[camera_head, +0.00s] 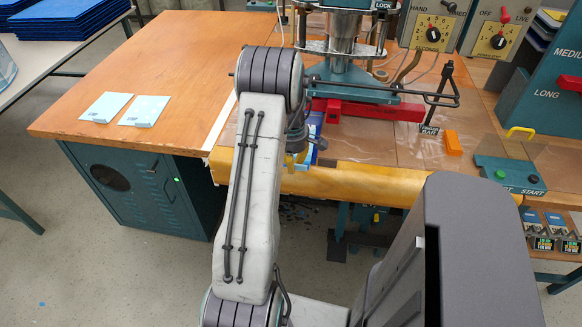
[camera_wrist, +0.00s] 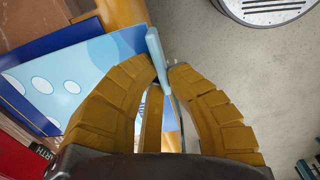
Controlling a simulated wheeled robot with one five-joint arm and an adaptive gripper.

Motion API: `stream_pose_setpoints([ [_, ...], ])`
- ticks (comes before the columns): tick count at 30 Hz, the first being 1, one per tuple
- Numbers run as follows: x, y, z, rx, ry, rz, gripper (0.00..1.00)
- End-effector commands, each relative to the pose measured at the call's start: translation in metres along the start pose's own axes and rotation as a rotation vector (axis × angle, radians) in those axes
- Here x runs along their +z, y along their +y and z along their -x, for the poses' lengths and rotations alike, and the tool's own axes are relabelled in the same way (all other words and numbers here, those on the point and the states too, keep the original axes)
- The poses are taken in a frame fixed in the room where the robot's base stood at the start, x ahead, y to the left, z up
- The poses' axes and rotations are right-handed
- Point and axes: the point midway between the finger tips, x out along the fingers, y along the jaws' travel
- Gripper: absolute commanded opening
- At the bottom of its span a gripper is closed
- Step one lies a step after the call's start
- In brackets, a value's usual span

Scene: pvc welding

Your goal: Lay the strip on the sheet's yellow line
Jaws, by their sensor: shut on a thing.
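My gripper (camera_wrist: 165,70) has two tan, segmented fingers and is shut on a thin pale blue strip (camera_wrist: 154,45), which sticks out past the fingertips in the wrist view. The sheet (camera_wrist: 68,90), light blue with white ovals, lies over a dark blue piece to the left of the fingers. I cannot make out its yellow line. In the head view my gripper (camera_head: 298,157) is mostly hidden behind my arm, at the table's front edge. A small blue part of the sheet (camera_head: 313,124) shows beside it; the strip is not clear there.
The press with its red bar (camera_head: 372,108) stands just behind and right of my gripper. Two pale blue pieces (camera_head: 106,107) lie on the wooden table (camera_head: 190,60) at left, with clear room around them. A control box (camera_head: 510,173) sits at right.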

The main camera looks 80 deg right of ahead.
Motion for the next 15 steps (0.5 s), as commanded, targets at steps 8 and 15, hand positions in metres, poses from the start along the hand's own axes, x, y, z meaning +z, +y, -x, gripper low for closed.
stream_pose_setpoints([
  [8,0.0,0.025,-0.002,0.0,0.0,0.0,0.0],
  [15,0.0,0.046,-0.004,0.0,0.0,0.0,0.0],
])
